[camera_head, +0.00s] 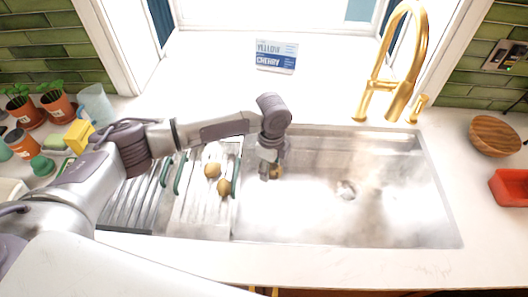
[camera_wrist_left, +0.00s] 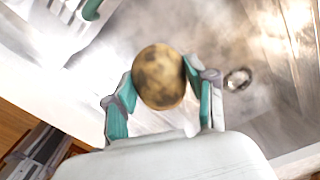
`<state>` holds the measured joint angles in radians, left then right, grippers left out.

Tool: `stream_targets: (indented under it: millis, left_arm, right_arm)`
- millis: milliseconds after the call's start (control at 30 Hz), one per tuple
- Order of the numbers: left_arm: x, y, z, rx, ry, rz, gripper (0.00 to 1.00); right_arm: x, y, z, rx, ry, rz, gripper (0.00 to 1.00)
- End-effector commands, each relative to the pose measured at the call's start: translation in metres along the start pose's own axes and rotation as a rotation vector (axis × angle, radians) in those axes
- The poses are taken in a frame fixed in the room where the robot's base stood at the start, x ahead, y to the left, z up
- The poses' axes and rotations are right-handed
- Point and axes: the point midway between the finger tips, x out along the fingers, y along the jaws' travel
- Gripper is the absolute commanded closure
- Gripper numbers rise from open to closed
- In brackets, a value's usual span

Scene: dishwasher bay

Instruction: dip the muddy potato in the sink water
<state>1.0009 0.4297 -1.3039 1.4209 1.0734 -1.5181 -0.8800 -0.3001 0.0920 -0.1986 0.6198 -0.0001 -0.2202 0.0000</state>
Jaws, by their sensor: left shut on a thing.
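The muddy potato (camera_wrist_left: 158,77) is brown with dark blotches. In the left wrist view it sits between the two green-lined fingers of my left gripper (camera_wrist_left: 160,92), which is shut on it. In the head view my left gripper (camera_head: 270,172) points down over the left part of the steel sink (camera_head: 390,200), and a small part of the potato (camera_head: 278,172) shows beside the fingers. The sink has a pale, cloudy look; I cannot tell how high the water stands or whether the potato touches it. My right gripper is not in view.
Two more potatoes (camera_head: 212,170) (camera_head: 223,187) lie in a white rack with green handles, left of the sink. A gold faucet (camera_head: 398,65) rises behind the sink. A wooden bowl (camera_head: 495,135) and a red container (camera_head: 510,187) stand at the right. Potted plants (camera_head: 57,103) are at the left.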

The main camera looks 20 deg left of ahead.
Motion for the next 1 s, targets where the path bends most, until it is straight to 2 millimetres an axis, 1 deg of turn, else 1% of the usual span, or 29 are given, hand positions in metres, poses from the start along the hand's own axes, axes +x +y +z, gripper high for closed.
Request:
stream_targets:
  millis: [67, 167, 367, 1000]
  left_arm:
    - [0.003, 0.001, -0.001, 0.004, 0.0, 0.001, 0.83]
    - [0.011, 0.001, -0.002, 0.005, 0.0, 0.001, 0.83]
    - [0.03, 0.0, -0.001, 0.004, 0.0, 0.0, 0.83]
    - [0.093, -0.001, -0.001, 0.003, 0.0, -0.001, 0.83]
  right_arm:
    - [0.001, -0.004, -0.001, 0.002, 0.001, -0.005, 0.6]
    - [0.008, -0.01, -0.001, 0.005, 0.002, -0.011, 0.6]
    - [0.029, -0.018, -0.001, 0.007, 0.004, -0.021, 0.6]
    - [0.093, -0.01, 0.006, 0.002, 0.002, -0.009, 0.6]
